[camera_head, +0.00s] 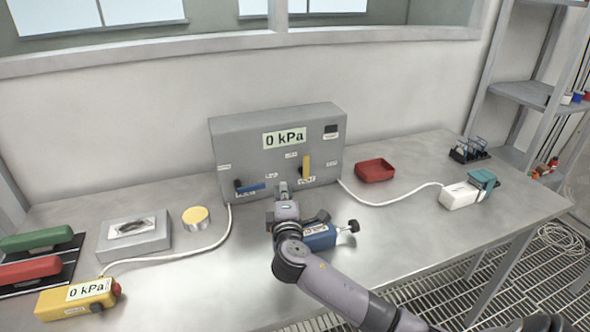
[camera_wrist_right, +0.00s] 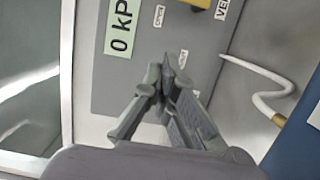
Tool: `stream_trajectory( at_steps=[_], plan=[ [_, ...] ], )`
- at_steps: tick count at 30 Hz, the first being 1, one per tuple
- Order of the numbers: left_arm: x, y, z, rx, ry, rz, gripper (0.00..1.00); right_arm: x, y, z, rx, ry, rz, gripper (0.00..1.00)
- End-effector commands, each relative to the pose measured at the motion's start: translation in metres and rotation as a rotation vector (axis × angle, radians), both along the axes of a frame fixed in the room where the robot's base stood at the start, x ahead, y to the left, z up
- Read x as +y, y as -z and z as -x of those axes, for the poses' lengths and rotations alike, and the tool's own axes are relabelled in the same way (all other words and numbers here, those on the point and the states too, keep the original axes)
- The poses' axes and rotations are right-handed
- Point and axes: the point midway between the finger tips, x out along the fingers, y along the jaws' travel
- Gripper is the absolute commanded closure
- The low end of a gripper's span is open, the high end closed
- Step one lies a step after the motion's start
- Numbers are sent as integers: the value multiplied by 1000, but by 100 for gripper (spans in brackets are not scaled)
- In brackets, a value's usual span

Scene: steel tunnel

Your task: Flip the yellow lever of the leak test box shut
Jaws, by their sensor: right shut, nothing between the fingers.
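The grey leak test box (camera_head: 240,137) stands at the back of the bench with a "0 kPa" display. Its yellow lever (camera_head: 306,167) points upright on the right part of the front. A blue lever (camera_head: 250,188) lies level on the left part. My right gripper (camera_head: 282,186) is shut and empty, in front of the box's lower front between the two levers, left of the yellow one. In the right wrist view its fingertips (camera_wrist_right: 168,66) point at the grey box face, and a yellow part (camera_wrist_right: 203,4) is cut off at the top edge. My left gripper is not in view.
A blue block (camera_head: 319,237) with a black knob lies beside my right wrist. A red tray (camera_head: 375,170) and a white hose run right of the box. A yellow handheld box (camera_head: 75,299), a grey case (camera_head: 118,239) and a round tin (camera_head: 196,217) are on the left.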

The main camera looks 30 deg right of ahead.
Motion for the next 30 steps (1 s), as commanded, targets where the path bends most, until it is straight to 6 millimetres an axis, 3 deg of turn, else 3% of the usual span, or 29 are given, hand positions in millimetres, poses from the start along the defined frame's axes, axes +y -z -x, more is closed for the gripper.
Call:
stream_trajectory(
  at_steps=[13,21,30],
  plan=[
    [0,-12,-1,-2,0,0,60,-42,-2,-78,0,4,0,100],
    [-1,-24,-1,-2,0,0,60,-75,-1,-68,1,2,0,100],
    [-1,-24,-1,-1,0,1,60,-80,0,-67,0,1,-1,100]
  ],
)
